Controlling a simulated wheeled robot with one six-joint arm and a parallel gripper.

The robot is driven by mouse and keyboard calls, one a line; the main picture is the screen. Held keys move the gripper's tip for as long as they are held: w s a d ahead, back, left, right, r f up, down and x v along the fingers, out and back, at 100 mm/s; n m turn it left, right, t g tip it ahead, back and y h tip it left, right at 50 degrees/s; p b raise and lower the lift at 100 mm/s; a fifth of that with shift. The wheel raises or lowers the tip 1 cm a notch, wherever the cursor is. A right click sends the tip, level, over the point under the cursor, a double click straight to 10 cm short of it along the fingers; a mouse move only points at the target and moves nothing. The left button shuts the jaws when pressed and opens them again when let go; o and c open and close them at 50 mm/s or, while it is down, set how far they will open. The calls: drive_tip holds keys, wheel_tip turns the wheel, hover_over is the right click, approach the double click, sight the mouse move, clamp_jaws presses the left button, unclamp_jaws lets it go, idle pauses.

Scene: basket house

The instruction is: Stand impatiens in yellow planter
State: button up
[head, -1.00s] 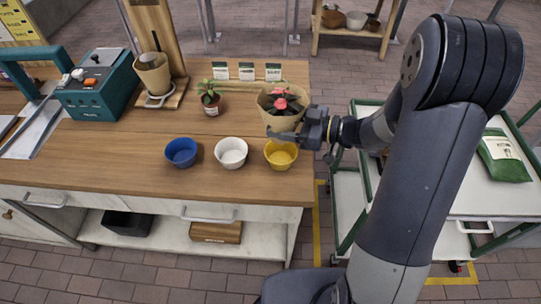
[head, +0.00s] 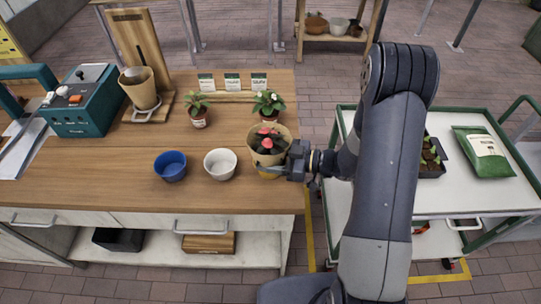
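My gripper (head: 272,170) is shut on a tan pot (head: 257,150) that holds a plant with dark leaves and pinkish-red flowers (head: 267,139), which I take to be the impatiens. The pot is upright over the right end of the wooden table, just right of the white planter (head: 220,164). The yellow planter is hidden behind or under the pot. I cannot tell whether the pot is inside it or above it. The blue planter (head: 170,166) is further left, empty.
Two small potted plants, one green (head: 198,110) and one with white flowers (head: 269,106), stand behind near seed packets (head: 232,82). A teal machine (head: 84,108) and a wooden stand (head: 140,60) are left. A cart (head: 450,197) is right.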

drive_tip(key=shift+f, duration=0.2)
drive_tip(key=shift+s+f+b, duration=0.2)
drive_tip(key=shift+f+b, duration=0.45)
drive_tip(key=o, duration=1)
drive_tip(key=shift+o, duration=0.7)
drive_tip(key=shift+r, duration=0.1)
drive_tip(key=shift+d+r+p, duration=0.15)
drive_tip(key=shift+r+p, duration=0.45)
drive_tip(key=shift+p, duration=0.05)
drive_tip(key=b+v, duration=0.2)
drive_tip(key=v, duration=0.9)
drive_tip(key=shift+d+r+b, duration=0.2)
drive_tip(key=shift+d+b, duration=0.2)
drive_tip(key=shift+w+a, duration=0.1)
drive_tip(key=shift+w, duration=0.05)
drive_tip(key=p+x, duration=0.2)
drive_tip(key=x, duration=0.9)
drive_tip(key=shift+a+p, duration=0.15)
drive_tip(key=shift+p, duration=0.15)
